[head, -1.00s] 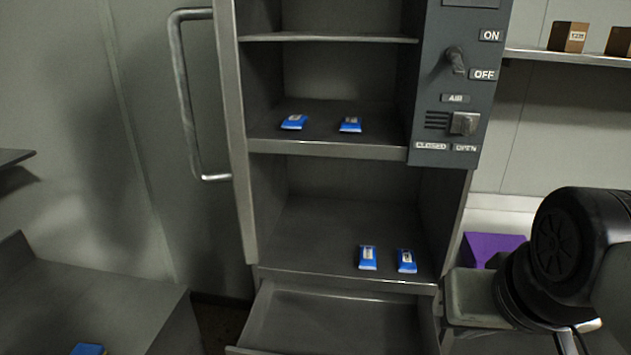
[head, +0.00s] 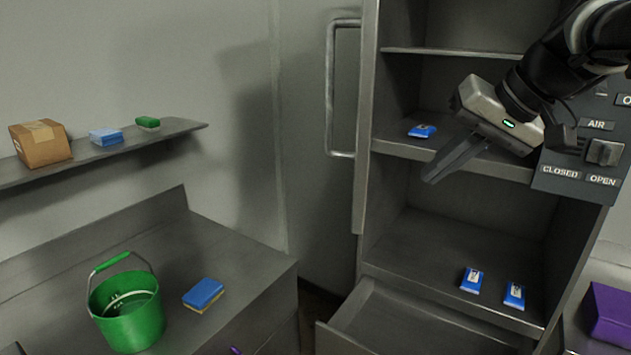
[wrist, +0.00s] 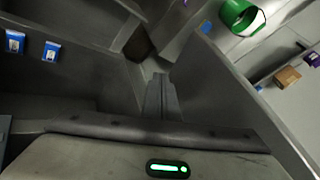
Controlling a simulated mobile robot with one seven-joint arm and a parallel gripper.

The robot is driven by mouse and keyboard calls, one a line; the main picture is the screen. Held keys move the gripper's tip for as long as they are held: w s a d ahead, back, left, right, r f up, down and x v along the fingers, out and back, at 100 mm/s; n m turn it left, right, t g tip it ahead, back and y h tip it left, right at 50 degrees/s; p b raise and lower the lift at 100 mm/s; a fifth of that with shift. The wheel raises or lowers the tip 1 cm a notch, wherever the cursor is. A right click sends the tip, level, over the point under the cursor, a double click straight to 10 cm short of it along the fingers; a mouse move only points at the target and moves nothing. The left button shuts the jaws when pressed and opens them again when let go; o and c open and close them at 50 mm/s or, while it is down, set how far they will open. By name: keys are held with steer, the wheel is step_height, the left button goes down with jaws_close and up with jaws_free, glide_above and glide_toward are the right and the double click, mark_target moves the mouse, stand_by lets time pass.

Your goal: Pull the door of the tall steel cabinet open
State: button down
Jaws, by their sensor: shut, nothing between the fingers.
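The tall steel cabinet (head: 376,205) stands open, with its shelves in plain view. Its door (head: 366,120) is swung out at the left and shows nearly edge-on. The long bar handle (head: 331,95) is on the door's left, outer face. My gripper (head: 430,178) is shut and empty in front of the cabinet opening. It is to the right of the door and apart from the handle. In the wrist view the fingers (wrist: 161,88) are together, with a steel panel that looks like the door (wrist: 228,85) to their right. The handle is not visible in the wrist view.
Blue packets (head: 472,281) lie on the cabinet shelves. A drawer (head: 400,325) juts out below. A control panel (head: 580,170) is at the right. At left are a counter (head: 215,245) with a green bucket (head: 127,310) and a wall shelf (head: 100,158) holding a carton (head: 40,143).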

steer(key=w+a+f+p, duration=0.1)
steer(key=w+a+f, duration=0.4)
steer(key=a+f, duration=0.2)
steer(key=shift+f, duration=0.25)
steer(key=shift+w+a, duration=0.1)
steer(key=w+a, duration=0.2)
steer(key=a, duration=0.8)
steer(key=shift+w+a, duration=0.15)
steer(key=shift+w, duration=0.05)
